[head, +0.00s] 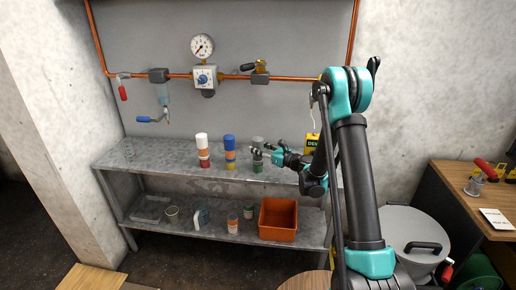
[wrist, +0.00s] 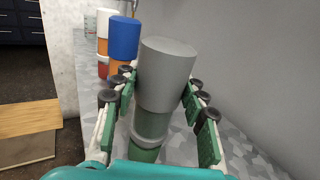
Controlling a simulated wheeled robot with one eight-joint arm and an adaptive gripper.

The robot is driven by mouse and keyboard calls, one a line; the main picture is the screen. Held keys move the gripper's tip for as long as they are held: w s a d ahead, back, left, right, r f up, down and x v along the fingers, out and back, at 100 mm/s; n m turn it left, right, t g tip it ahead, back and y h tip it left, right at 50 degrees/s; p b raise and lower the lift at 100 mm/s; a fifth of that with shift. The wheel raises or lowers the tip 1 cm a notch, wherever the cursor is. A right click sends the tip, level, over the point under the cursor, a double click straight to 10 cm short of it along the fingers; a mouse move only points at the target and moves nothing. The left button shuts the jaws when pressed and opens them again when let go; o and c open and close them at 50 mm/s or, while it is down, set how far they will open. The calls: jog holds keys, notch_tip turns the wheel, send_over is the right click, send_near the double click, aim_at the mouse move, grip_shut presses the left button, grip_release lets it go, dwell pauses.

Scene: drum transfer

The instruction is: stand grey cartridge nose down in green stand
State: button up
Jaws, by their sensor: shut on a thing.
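The grey cartridge (head: 257,142) is upright at the back of the upper shelf; in the wrist view its broad grey end (wrist: 166,72) is up and a greenish section shows below. The green stand (head: 258,167) is directly under it; its green base also shows in the wrist view (wrist: 144,155). Whether the cartridge's lower end is fully down in the stand cannot be told. My gripper (head: 264,152) reaches in from the right, its fingers (wrist: 160,84) on both sides of the cartridge and shut on it.
A blue-topped cartridge (head: 229,143) and a white-topped one (head: 201,140) stand to the left on the upper shelf (head: 165,161). An orange bin (head: 277,220) and several small containers are on the lower shelf. Pipes and a gauge (head: 202,46) are on the wall behind.

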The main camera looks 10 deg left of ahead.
jog(key=shift+f, duration=0.1)
jog(key=o, duration=1.5)
jog(key=shift+o, duration=0.2)
notch_tip(320, 180, up, 10)
jog(key=shift+s, duration=0.1)
